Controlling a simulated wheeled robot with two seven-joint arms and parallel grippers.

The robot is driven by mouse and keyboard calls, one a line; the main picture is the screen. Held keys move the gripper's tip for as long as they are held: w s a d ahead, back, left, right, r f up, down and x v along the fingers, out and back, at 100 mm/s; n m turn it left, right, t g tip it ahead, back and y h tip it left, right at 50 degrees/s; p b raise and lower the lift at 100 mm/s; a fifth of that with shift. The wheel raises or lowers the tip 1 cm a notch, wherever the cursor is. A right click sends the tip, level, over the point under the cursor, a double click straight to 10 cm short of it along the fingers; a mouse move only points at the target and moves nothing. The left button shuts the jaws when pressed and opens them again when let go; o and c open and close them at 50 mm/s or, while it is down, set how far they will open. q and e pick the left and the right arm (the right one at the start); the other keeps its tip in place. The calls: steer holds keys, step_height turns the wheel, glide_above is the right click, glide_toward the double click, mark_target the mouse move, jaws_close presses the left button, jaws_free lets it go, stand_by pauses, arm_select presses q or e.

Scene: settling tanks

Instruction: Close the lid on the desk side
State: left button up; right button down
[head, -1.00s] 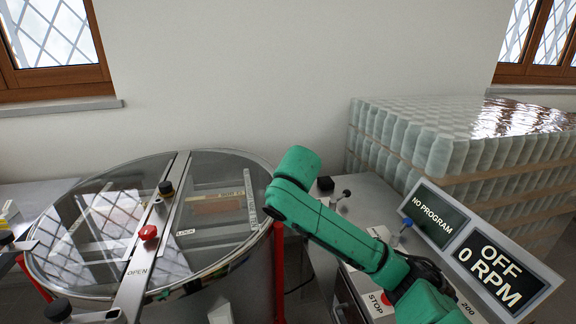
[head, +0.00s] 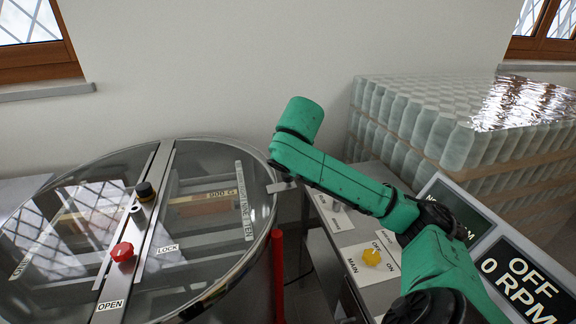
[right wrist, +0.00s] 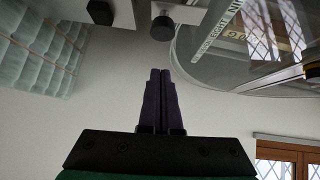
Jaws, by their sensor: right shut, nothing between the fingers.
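The round steel tank (head: 262,252) stands at the left in the head view under a clear lid in two halves. The desk-side lid half (head: 205,200) is right of the metal crossbar (head: 133,225); it looks flat, but I cannot tell if it is fully down. Its edge also shows at upper right in the right wrist view (right wrist: 240,75). My right arm reaches in beside the lid's right edge; the gripper is hidden in the head view. In the right wrist view my right gripper (right wrist: 161,72) is shut and empty, apart from the lid in the picture. My left gripper is out of view.
A red knob (head: 122,252) and a black knob (head: 145,191) sit on the crossbar. The desk with a yellow switch (head: 371,257) and tilted display panel (head: 520,275) is at right. Stacked glass jars (head: 430,125) stand behind it. A red post (head: 278,275) stands beside the tank.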

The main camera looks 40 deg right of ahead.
steer(key=shift+x, duration=1.2)
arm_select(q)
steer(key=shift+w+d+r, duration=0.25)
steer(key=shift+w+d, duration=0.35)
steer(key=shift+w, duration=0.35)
arm_select(e)
steer(key=f, duration=0.3)
steer(key=shift+s+f, duration=0.2)
steer(key=shift+s, duration=0.15)
steer(key=shift+w+f, duration=0.1)
